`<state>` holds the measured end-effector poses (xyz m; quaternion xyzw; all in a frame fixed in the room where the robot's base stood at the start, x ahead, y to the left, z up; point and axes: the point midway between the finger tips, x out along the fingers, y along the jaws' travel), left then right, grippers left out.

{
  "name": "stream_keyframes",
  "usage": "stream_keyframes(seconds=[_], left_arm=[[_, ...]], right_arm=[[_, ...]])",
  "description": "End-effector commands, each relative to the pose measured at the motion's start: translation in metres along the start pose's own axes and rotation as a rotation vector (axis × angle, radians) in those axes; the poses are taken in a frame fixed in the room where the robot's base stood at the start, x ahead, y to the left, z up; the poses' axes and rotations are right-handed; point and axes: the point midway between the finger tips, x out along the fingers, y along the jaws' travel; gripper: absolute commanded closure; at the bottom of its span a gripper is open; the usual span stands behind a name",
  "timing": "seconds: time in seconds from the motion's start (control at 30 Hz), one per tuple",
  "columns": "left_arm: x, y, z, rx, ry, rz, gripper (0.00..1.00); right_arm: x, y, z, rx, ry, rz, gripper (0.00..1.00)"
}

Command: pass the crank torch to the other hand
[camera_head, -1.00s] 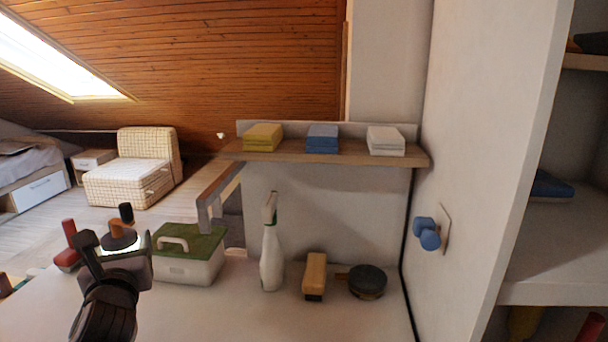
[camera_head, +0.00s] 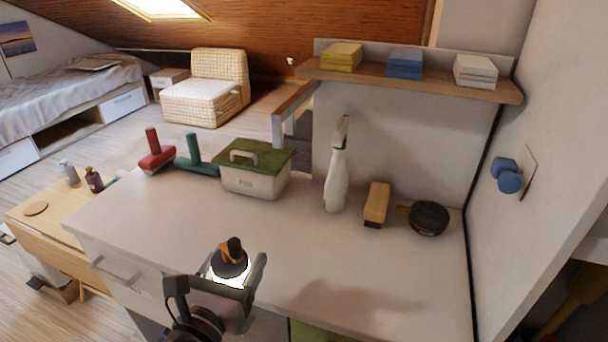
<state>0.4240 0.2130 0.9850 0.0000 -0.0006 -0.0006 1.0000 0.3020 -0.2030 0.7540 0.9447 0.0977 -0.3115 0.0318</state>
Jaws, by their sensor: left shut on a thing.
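The crank torch (camera_head: 230,262) is dark with an orange and black knob on top, and a bright glow shows at its lower side. My left gripper (camera_head: 217,279) is shut on it, with one finger on each side, and holds it upright over the front edge of the white worktop (camera_head: 300,257). The torch's underside is partly hidden by the gripper. My right gripper is not in view.
A green-lidded box (camera_head: 255,182), a spray bottle (camera_head: 336,175), a brush (camera_head: 376,204) and a round dark pan-like thing (camera_head: 429,218) stand along the back. Red (camera_head: 156,155) and green (camera_head: 196,160) tools lie at the left. The worktop's middle is clear.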

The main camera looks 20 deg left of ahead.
Motion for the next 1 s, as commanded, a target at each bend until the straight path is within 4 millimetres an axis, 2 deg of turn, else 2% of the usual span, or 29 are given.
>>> stream_keyframes(seconds=[0.13, 0.27, 0.6, 1.0], left_arm=[[0.001, -0.004, 0.003, 0.000, -0.004, -0.015, 0.70], [0.001, -0.017, 0.011, 0.002, -0.006, -0.065, 0.70], [0.000, -0.081, 0.044, 0.005, -0.006, -0.310, 0.70], [-0.001, -0.142, 0.074, 0.001, -0.006, -0.538, 0.70]], right_arm=[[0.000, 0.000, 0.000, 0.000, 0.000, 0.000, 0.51], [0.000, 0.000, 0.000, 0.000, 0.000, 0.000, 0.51], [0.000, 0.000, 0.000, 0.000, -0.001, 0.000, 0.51], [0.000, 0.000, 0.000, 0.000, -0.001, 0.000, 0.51]])
